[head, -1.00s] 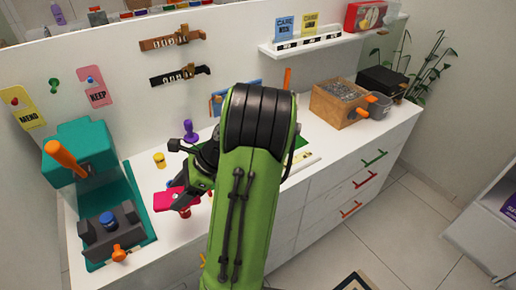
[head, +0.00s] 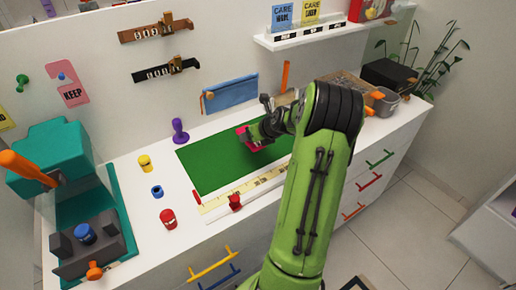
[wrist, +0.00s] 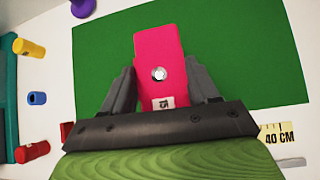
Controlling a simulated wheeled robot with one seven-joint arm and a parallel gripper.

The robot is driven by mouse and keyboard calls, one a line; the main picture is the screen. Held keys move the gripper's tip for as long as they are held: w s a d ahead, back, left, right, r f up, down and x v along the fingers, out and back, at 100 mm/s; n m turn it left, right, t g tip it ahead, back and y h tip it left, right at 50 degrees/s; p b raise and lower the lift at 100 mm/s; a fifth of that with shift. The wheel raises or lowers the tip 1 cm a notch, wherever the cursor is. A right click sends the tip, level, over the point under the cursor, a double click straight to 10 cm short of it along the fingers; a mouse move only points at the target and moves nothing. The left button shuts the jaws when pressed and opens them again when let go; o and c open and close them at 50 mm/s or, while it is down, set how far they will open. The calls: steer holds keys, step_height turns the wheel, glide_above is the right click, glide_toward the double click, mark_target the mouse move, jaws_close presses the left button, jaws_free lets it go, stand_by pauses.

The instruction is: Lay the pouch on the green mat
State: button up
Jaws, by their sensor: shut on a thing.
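A flat pink pouch (wrist: 157,50) with a round metal snap and a small white label is between the fingers of my gripper (wrist: 160,70). My gripper is shut on its near end. In the head view, the pouch (head: 243,131) shows only partly, behind my gripper (head: 252,137). The green mat (head: 205,168) lies flat on the white counter. The pouch is over the mat's right part in the head view; I cannot tell whether it touches the mat. My arm hides the mat's right end.
A yellow ruler (head: 245,190) runs along the mat's front edge, with a red piece (head: 235,201) at it. A purple stamp (head: 180,131) stands behind left. Yellow (head: 145,163), blue (head: 157,191) and red (head: 168,218) small items stand left. A blue zip case (head: 231,93) is behind the mat.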

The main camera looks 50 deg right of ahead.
step_height(320, 180, down, 8)
steer(key=shift+a+b, duration=0.1)
steer(key=shift+b, duration=0.8)
steer(key=o, duration=1.2)
steer(key=shift+r, duration=0.1)
